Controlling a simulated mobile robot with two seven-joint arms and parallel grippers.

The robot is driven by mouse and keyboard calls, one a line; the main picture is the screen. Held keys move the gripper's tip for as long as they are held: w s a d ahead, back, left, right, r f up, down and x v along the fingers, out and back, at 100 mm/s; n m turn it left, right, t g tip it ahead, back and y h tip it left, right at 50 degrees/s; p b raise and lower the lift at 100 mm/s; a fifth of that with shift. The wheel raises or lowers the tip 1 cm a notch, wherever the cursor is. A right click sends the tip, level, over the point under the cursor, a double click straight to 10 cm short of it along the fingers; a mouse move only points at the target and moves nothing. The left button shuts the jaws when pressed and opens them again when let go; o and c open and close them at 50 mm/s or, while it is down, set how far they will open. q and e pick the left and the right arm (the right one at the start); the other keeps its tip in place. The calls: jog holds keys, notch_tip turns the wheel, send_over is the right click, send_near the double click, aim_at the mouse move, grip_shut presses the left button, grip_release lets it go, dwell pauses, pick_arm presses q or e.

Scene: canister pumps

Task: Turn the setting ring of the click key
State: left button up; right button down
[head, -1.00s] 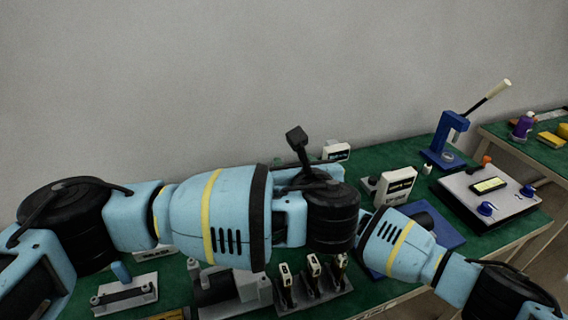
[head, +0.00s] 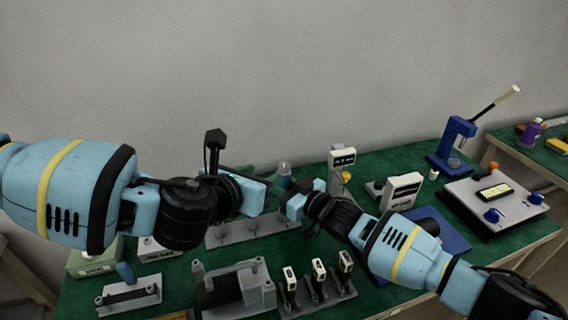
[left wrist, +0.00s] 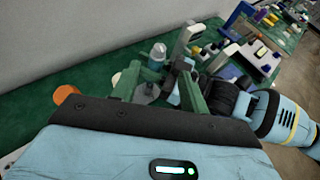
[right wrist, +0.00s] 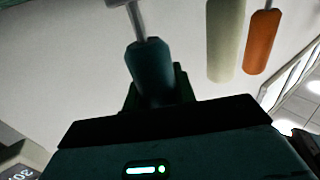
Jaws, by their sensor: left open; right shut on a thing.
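My right gripper (right wrist: 152,90) is shut on a teal handle with a metal shaft (right wrist: 148,70), which looks like the click key. In the head view the right gripper (head: 297,205) is above the green bench, facing left. I cannot make out the setting ring. My left gripper (left wrist: 158,82) is open and faces the right gripper. In the head view the left gripper (head: 262,190) is close to the right one, its fingertips partly hidden. I cannot tell whether the left fingers touch the key.
A capped bottle (left wrist: 157,56) stands beyond the left fingers. A display box (head: 342,159) and a white labelled box (head: 401,191) stand right of the grippers. A grey fixture (head: 235,287) and a tool rack (head: 318,298) are in front. A blue press (head: 455,142) stands back right.

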aim_at(284, 164)
pick_arm(q)
jog(key=x, duration=1.2)
jog(key=shift+r, duration=0.1)
jog(key=shift+c, duration=0.2)
grip_shut()
jog(key=shift+d+n+t+y, duration=0.1)
jog(key=shift+n+t+y, duration=0.6)
jog(key=shift+n+y, duration=0.8)
jog(key=shift+w+n+y, duration=0.1)
jog(key=shift+n+y, duration=0.6)
jog(key=shift+y, duration=0.2)
jog(key=shift+o, duration=0.2)
grip_release()
